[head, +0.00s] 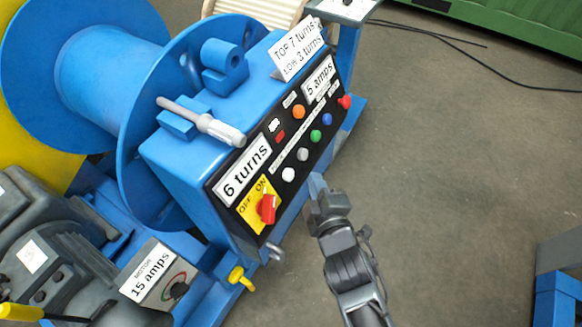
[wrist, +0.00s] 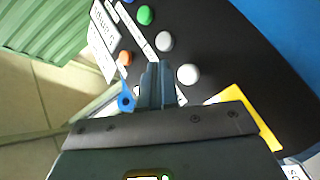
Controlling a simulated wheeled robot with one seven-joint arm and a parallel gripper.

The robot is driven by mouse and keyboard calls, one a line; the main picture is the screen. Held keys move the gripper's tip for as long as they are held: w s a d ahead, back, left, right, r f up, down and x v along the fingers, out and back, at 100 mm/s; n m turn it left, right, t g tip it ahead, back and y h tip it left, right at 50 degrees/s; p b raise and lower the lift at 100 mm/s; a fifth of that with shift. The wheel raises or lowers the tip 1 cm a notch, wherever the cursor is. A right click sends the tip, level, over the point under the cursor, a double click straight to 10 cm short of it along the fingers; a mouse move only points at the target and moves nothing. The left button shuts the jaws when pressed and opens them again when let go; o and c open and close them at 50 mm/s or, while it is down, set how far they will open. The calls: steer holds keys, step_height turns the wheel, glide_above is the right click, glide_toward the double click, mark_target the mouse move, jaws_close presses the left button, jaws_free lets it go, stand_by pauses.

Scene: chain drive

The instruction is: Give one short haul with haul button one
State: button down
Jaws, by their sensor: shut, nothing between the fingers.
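The black control panel (head: 262,219) on the blue winch housing carries a row of round buttons: a white button (head: 288,174), a greyish-white button (head: 303,154), a green button (head: 315,136), a blue button (head: 327,119) and a red button (head: 345,102). Their labels are too small to read, so I cannot tell which is haul button one. My gripper (head: 318,184) is shut and empty, just right of the white button. In the wrist view my gripper (wrist: 155,75) points at the panel between the white button (wrist: 187,75) and the orange lamp (wrist: 124,58); contact is unclear.
The panel's display (head: 246,170) reads 6 turns; another (head: 320,78) reads 5 amps. A sign (head: 297,48) reads TOP 7 turns, LOW 3 turns. A red rotary switch (head: 266,208) sits on a yellow OFF/ON plate. The floor (head: 450,150) at right is mostly clear.

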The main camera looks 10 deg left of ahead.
steer(key=shift+s+d+r+p, duration=0.25)
steer(key=shift+d+r+p, duration=0.1)
steer(key=shift+d+p, duration=0.5)
steer(key=s+d+r+m+h, duration=0.1)
steer(key=s+d+m, duration=0.3)
steer(key=s+d, duration=0.4)
steer(key=s+d+r+m+h, duration=0.1)
steer(key=s+d+m, duration=0.4)
steer(key=s, duration=0.5)
steer(key=s+d+r+m+h, duration=0.2)
steer(key=s+d+r+m, duration=0.2)
steer(key=s+r, duration=0.4)
steer(key=s+d+r+m+h, duration=0.2)
steer(key=s+d+r+m, duration=0.2)
steer(key=s+r, duration=0.5)
steer(key=shift+s+r+m+t, duration=0.2)
steer(key=shift+s+m+t, duration=0.2)
steer(key=shift+m, duration=0.2)
